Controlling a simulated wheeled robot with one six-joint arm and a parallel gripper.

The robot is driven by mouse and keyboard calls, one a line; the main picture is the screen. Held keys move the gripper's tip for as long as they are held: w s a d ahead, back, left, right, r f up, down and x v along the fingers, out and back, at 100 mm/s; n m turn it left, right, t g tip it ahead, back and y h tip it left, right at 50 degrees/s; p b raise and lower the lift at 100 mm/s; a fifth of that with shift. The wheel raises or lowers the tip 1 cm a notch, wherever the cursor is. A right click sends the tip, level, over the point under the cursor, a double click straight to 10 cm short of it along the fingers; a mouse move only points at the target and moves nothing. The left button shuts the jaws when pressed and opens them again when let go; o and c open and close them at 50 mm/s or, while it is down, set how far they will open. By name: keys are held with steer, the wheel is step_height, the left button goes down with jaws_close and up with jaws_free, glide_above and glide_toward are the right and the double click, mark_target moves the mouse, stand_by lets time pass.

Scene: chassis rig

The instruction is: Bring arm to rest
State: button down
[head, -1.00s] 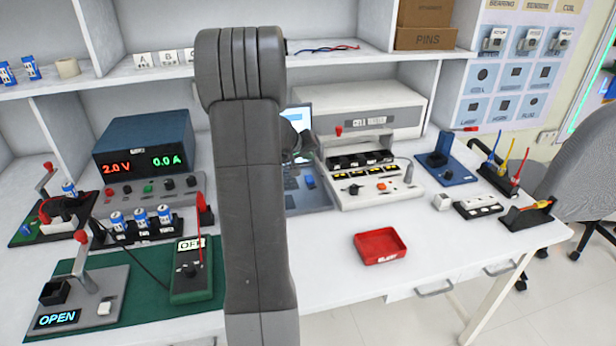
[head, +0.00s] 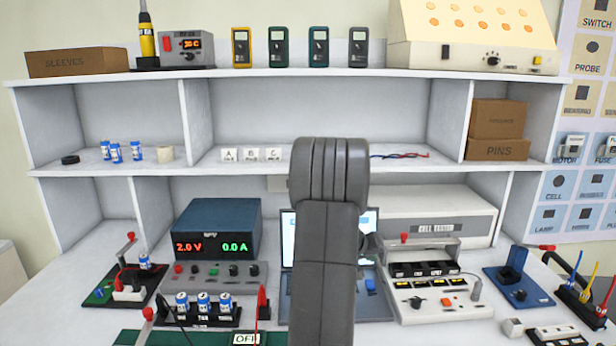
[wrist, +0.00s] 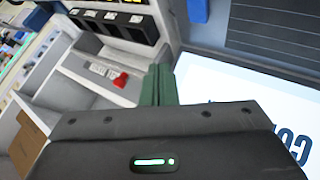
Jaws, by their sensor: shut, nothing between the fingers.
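My gripper shows in the wrist view (wrist: 160,85), with its green fingers together and nothing between them. Beyond the fingers are the laptop (wrist: 235,90) and the cell tester with its red knob and black slots (wrist: 115,30). In the head view my grey arm stands upright in front of the bench and hides the middle of the laptop (head: 287,250). My gripper is mostly hidden behind the arm in that view.
A power supply (head: 216,230) reading 2.0 V and a rack of blue cells (head: 203,316) are left of my arm. The cell tester (head: 438,300) and a blue fixture (head: 518,287) are on the right. Shelves (head: 240,170) rise behind.

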step_height(320, 180, up, 2)
steer(key=shift+s+r, duration=0.1)
steer(key=shift+r, duration=0.05)
stand_by(0.3)
steer(key=b, duration=0.2)
glide_above(368, 285)
step_height(368, 285, down, 5)
steer(key=shift+s+f, duration=0.1)
steer(key=shift+f, duration=0.1)
steer(key=shift+f+b, duration=0.2)
steer(key=shift+b, duration=1.25)
steer(key=shift+f+b, duration=0.25)
steer(key=shift+b, duration=0.6)
